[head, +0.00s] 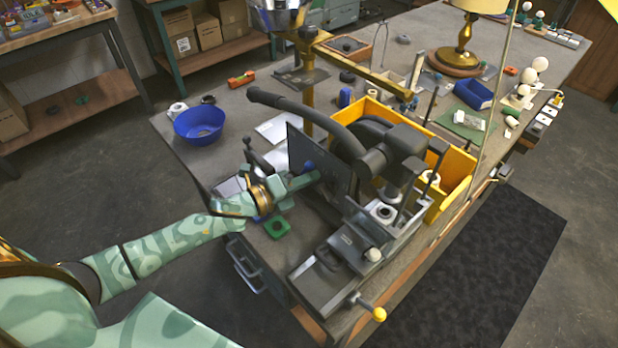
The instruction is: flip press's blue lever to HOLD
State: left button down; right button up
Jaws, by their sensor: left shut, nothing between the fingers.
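The press (389,150) is a dark grey machine with a long curved handle, standing at the near part of the workbench. A small blue piece, which looks like the lever (308,167), shows at the left side of its dark upright plate (322,165). My left gripper (314,177) is shut and empty, with its tips right by the blue piece. I cannot tell whether they touch it. The lever's setting and any HOLD mark are too small to read. My right gripper is not in view.
A yellow bin (455,172) stands behind and right of the press. A blue bowl (199,122) sits at the bench's left edge. A green part (277,227) lies below my left gripper. A brass lamp (461,55) and small parts fill the far bench.

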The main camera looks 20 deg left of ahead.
aim_at(303, 150)
pick_arm(q)
jog(key=shift+w+d, duration=0.1)
jog(key=shift+w, duration=0.05)
jog(key=shift+w+a+r+n, duration=0.1)
jog(key=shift+a+r+n, duration=0.2)
jog(key=shift+n, duration=0.3)
dwell(0.3)
jog(key=shift+w+a+r+n+p, duration=0.2)
jog(key=shift+a+r+n+p, duration=0.3)
jog(key=shift+n, duration=0.4)
jog(key=a+n, duration=0.1)
jog(key=n, duration=0.1)
jog(key=w+a+n+t, duration=0.1)
jog(key=n, duration=0.2)
jog(key=a+n, duration=0.1)
jog(key=n, duration=0.1)
jog(key=shift+w+a+r+t+h+p, duration=0.25)
jog(key=shift+a+r+t+h+p, duration=0.05)
jog(key=shift+p, duration=0.05)
jog(key=shift+w+a, duration=0.15)
jog(key=shift+a, duration=0.15)
jog(key=shift+a, duration=0.1)
jog(key=shift+f, duration=0.1)
